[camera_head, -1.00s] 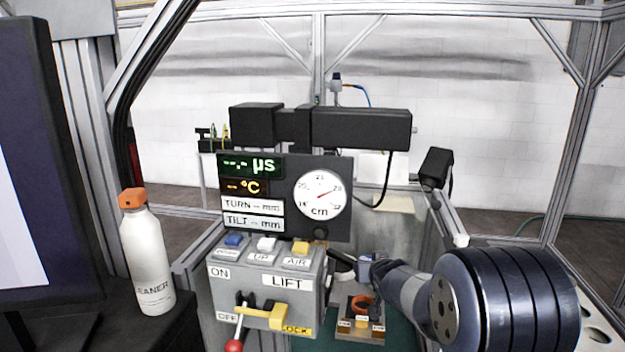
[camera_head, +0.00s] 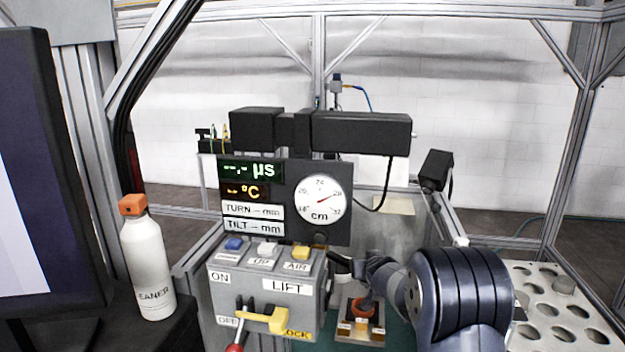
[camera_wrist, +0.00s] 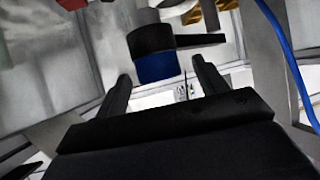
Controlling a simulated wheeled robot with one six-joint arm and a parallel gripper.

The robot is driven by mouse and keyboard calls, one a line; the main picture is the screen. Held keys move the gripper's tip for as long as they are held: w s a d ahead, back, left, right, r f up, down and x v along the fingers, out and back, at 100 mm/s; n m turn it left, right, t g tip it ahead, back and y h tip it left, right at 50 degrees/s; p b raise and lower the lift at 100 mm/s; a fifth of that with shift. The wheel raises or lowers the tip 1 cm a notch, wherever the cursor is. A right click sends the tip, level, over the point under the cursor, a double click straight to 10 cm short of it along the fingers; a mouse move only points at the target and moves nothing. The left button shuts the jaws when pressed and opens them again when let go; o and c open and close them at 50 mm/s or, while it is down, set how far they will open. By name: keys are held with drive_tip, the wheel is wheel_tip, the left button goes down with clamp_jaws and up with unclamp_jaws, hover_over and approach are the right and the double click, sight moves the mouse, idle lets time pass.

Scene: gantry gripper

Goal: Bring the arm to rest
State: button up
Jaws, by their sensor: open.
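My gripper (camera_wrist: 163,82) shows in the wrist view with its two dark fingers spread apart and nothing between their tips. A black and blue block-like part (camera_wrist: 155,62) lies beyond the fingertips; I cannot tell how far off it is. In the head view my arm comes in from the lower right, with its large dark ribbed joint in front. The arm bends toward the area right of the LIFT box (camera_head: 268,285). The gripper itself is mostly hidden there behind my arm links.
The LIFT box carries buttons, a yellow lock piece (camera_head: 265,319) and a red-knobbed lever (camera_head: 235,347). A display panel (camera_head: 285,200) stands behind it. A small stand with an orange ring (camera_head: 362,308) is below my arm. A holed tray (camera_head: 540,300) lies right; a white bottle (camera_head: 148,262) stands left.

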drive_tip(key=shift+s+r+p, duration=0.1)
drive_tip(key=shift+r+p, duration=1.9)
drive_tip(key=shift+r, duration=0.7)
